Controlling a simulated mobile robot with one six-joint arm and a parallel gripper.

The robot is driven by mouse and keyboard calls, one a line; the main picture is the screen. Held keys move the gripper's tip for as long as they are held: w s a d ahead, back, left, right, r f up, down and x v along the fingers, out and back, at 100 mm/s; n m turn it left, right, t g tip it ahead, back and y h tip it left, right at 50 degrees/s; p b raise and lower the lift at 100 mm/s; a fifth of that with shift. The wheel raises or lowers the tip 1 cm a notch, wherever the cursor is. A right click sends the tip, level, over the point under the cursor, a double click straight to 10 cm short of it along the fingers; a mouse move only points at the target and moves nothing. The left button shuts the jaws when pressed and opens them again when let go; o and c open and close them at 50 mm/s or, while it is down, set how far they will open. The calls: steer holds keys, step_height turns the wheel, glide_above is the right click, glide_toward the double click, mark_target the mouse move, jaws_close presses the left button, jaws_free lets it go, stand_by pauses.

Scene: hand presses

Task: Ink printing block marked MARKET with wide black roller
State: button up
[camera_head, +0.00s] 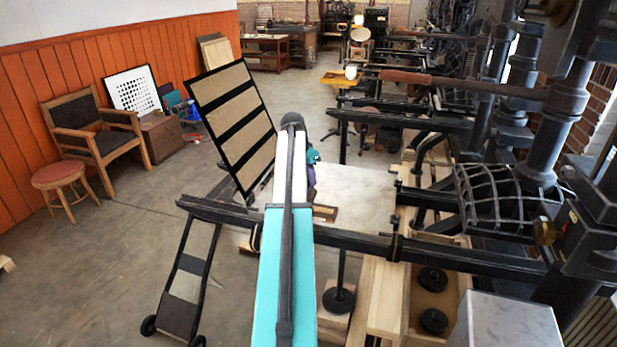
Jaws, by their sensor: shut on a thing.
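My own teal and white arm link runs up the middle of the head view and covers what lies behind it. A small teal and dark part of my wrist shows just right of its far end, but my gripper's fingers are hidden. A pale stone-like slab (357,196) lies flat to the right of the arm, on the press frame. A small brown and dark block-like piece (325,212) sits at the slab's left edge, partly behind my arm. I cannot read any marking on it. I cannot make out the wide black roller.
A dark press (540,150) with bars and a curved grid fills the right side. A long dark rail (440,250) crosses in front. A black rack (232,120) stands behind the arm, and a hand truck (190,280) at lower left. The left floor is mostly clear.

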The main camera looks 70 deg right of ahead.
steer(key=shift+f, duration=0.35)
stand_by(0.7)
steer(key=shift+s, duration=0.1)
steer(key=shift+s+f, duration=0.1)
steer(key=shift+s, duration=1.55)
steer(key=shift+s, duration=0.1)
steer(key=shift+s+d, duration=0.15)
steer(key=shift+s, duration=1.6)
steer(key=shift+s+d+r, duration=0.1)
steer(key=shift+s, duration=0.7)
steer(key=shift+s+d+r, duration=0.1)
steer(key=shift+s, duration=0.65)
steer(key=shift+w, duration=0.1)
